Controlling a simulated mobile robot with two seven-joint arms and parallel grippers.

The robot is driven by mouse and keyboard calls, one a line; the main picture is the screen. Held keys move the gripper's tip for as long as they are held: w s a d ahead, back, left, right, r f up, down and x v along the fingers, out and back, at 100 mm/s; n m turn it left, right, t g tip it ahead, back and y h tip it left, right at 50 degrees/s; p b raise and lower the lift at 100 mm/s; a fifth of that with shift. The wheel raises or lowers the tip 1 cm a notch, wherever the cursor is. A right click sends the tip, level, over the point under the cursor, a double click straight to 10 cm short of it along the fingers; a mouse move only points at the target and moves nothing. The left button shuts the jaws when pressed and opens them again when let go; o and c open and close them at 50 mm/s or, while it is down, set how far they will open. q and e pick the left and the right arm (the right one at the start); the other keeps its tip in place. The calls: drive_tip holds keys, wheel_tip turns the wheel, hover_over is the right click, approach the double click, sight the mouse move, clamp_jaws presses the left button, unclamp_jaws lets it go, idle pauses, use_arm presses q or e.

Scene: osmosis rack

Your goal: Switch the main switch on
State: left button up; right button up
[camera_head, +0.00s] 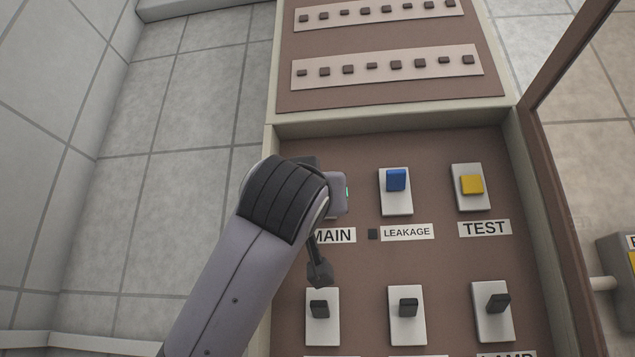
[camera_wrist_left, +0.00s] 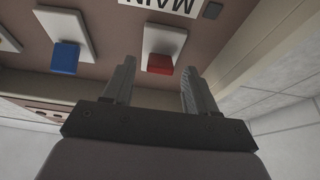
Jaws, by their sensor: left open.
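The main switch (camera_wrist_left: 160,64) is a red rocker on a white plate, shown upside down in the left wrist view beside the MAIN label (camera_wrist_left: 160,5). My left gripper (camera_wrist_left: 159,68) is open and empty. Its two fingers appear on either side of the red rocker; I cannot tell whether they touch it. In the head view, my left arm covers the main switch and part of its MAIN label (camera_head: 335,236). My right gripper is not in view.
A blue leakage switch (camera_head: 397,180) and a yellow test switch (camera_head: 472,185) sit to the right of my arm. Black switches, including one (camera_head: 408,306), line the row below. A raised frame edge (camera_head: 390,122) and an open door (camera_head: 563,75) bound the panel.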

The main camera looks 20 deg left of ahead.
use_arm(q)
drive_tip(key=shift+w+a+r, duration=0.1)
drive_tip(key=shift+w+r, duration=0.1)
drive_tip(key=shift+w, duration=0.3)
drive_tip(key=c, duration=1.1)
drive_tip(key=shift+o, duration=0.2)
drive_tip(key=shift+r, duration=0.1)
drive_tip(key=shift+s+r+g+h, duration=0.1)
drive_tip(key=shift+r+g+h, duration=0.2)
drive_tip(key=shift+g, duration=0.65)
drive_tip(key=shift+w+r+g+h, duration=0.1)
drive_tip(key=shift+r+g+h, duration=0.25)
drive_tip(key=shift+g, duration=0.65)
drive_tip(key=shift+s+r+g+h, duration=0.15)
drive_tip(key=shift+r+g, duration=0.3)
drive_tip(key=shift+g, duration=0.5)
drive_tip(key=shift+r+g, duration=0.2)
drive_tip(key=shift+g, duration=0.3)
